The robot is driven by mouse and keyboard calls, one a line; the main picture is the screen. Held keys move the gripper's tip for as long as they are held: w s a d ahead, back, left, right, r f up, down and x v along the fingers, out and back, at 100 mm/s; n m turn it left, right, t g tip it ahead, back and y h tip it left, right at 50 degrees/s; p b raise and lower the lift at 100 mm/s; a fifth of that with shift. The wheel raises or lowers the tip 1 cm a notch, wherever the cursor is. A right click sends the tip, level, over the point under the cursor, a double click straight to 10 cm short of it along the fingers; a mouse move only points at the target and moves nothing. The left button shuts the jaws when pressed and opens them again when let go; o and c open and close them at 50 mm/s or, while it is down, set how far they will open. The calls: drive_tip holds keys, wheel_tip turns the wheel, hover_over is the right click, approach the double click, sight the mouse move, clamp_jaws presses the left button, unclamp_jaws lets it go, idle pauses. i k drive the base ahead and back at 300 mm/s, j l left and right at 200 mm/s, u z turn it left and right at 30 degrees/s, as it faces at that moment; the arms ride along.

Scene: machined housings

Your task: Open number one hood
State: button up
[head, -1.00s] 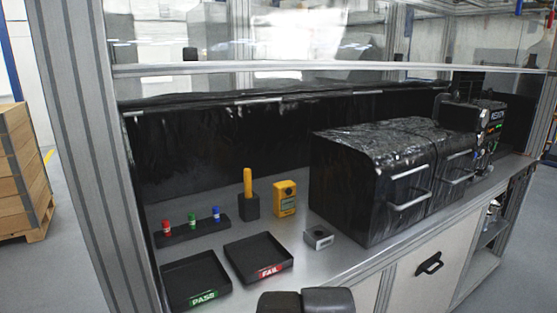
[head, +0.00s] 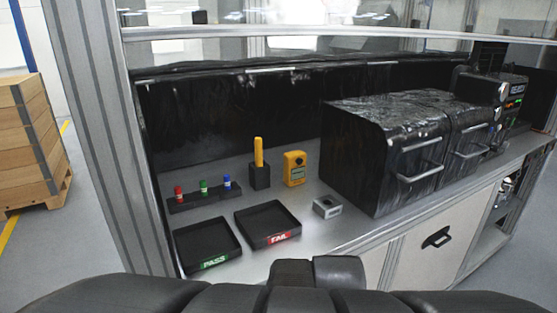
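Two black hoods stand side by side on the bench in the head view. The nearer, larger hood (head: 355,160) has a pale bar handle (head: 420,160) on its front face. The farther hood (head: 463,125) has a similar handle (head: 474,143). Both look closed. I cannot read any number on either hood. Dark parts of my own arm show at the bottom edge, in front of the bench and apart from the hoods. My gripper's fingers are not visible.
On the bench are a PASS tray (head: 206,246), a FAIL tray (head: 267,225), a small metal housing (head: 327,207), a yellow meter (head: 295,168), a yellow-handled tool in a black holder (head: 260,176) and a rack (head: 205,197) of coloured items. A frame post (head: 95,130) stands at left; wooden crates (head: 32,145) lie beyond.

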sight(384, 154)
drive_tip(key=i+l+z, duration=0.15)
drive_tip(key=l+z, duration=0.15)
drive_tip(key=z, duration=0.15)
drive_tip(key=i+l+z, duration=0.15)
drive_tip(key=l+z, duration=0.25)
drive_tip(key=i+l+z, duration=0.1)
drive_tip(key=z, duration=0.35)
drive_tip(key=i, duration=0.1)
